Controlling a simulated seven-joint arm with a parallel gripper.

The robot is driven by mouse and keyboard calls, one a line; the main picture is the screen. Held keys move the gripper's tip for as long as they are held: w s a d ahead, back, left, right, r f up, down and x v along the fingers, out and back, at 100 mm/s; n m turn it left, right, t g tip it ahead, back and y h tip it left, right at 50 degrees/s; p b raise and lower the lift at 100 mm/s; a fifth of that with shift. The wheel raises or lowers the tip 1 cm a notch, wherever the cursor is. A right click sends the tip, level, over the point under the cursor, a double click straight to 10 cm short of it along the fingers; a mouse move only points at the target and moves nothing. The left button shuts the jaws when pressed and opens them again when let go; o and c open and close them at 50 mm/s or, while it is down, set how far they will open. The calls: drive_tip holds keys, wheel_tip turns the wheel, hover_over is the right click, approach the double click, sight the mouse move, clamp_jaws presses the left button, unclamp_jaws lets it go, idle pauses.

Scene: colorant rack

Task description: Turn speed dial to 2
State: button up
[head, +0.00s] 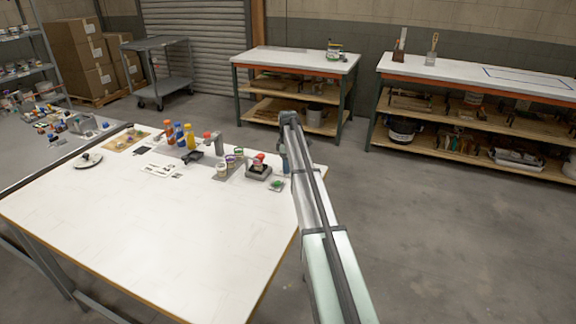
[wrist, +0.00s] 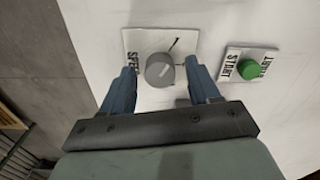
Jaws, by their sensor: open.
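The speed dial (wrist: 160,70) is a round grey knob on a white square plate marked SPEED, with dark tick marks around it. A pale pointer line on the knob slants toward the upper right of the wrist view; the scale numbers are too small to read. My gripper (wrist: 159,67) is open, with one blue finger on each side of the knob. I see a gap between each finger and the knob, and cannot tell the height of the fingertips over it. In the head view, my arm hides the dial.
A green START button (wrist: 248,69) on its own white plate is close to the right finger. In the head view, cups, bottles and a dark grey device (head: 258,172) stand along the table's far side. The front of the white table (head: 150,235) is clear.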

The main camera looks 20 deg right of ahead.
drive_tip(key=shift+f, duration=0.25)
drive_tip(key=shift+c, duration=0.2)
drive_tip(key=c, duration=1)
drive_tip(key=shift+m, duration=0.3)
drive_tip(key=m, duration=0.5)
drive_tip(key=shift+m, duration=0.3)
drive_tip(key=m, duration=0.5)
drive_tip(key=shift+m, duration=0.4)
